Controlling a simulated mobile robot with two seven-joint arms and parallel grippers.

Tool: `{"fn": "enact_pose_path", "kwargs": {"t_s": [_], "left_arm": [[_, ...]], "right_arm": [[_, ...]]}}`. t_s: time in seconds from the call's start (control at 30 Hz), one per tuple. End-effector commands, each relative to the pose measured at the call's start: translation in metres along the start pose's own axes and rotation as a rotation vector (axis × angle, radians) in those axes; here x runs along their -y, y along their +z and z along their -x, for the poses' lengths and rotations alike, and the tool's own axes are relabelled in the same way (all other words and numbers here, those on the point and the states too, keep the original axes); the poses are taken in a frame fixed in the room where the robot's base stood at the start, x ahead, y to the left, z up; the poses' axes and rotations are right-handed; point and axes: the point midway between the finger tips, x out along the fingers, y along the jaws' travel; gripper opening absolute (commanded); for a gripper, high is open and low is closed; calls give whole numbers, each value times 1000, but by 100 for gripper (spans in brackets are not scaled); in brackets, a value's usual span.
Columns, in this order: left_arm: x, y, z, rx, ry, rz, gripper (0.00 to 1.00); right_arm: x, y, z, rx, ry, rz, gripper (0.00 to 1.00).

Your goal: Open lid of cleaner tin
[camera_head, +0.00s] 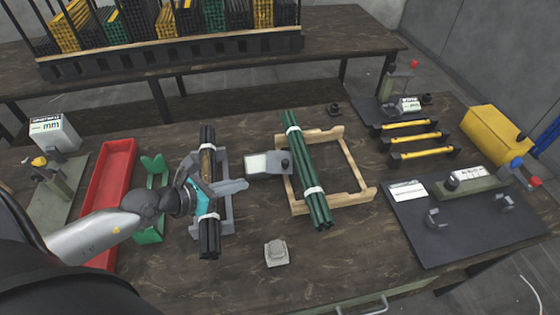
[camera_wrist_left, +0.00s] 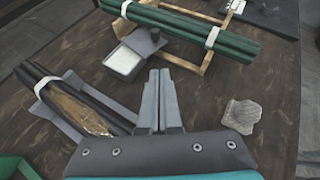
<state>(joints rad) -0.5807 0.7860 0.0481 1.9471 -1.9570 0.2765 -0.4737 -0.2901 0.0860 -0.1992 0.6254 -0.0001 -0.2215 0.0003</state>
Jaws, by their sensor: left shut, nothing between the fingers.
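A small grey box (camera_head: 269,165), which looks like the cleaner tin, stands mid-table between two bundles of rods. It has a pale square on its left part and a dark round knob on its grey right part. It also shows in the left wrist view (camera_wrist_left: 126,62), beyond and left of my fingers. I cannot tell for sure whether its lid is open. My left gripper (camera_head: 245,184) is shut and empty, its fingertips just in front and to the left of the tin, apparently apart from it. It also shows in the wrist view (camera_wrist_left: 160,73). My right gripper is not in view.
A dark rod bundle (camera_head: 208,238) on a grey cradle lies under my left gripper. A green bundle (camera_head: 309,175) rests on a wooden frame (camera_head: 357,172) right of the tin. A grey lump (camera_head: 276,253) sits in front. A red tray (camera_head: 111,190) is left.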

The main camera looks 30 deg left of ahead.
Motion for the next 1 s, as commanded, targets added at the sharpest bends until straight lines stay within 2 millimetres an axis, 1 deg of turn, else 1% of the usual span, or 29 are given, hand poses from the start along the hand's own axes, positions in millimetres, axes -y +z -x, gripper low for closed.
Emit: {"fn": "enact_pose_path", "kwargs": {"t_s": [0.03,0.13,0.23,0.33,0.67,1.0], "left_arm": [[-3,-1,6,-8,8,-29,0],[-6,-1,10,-12,17,-60,0],[-7,-1,8,-11,20,-67,0],[-8,-1,1,-10,21,-67,0],[-8,-2,-39,-9,19,-63,0],[-9,-3,-86,-9,19,-62,0]], "right_arm": [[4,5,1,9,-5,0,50],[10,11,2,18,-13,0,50],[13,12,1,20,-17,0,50],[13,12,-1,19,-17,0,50],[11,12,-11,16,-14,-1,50],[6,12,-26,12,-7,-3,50]]}}
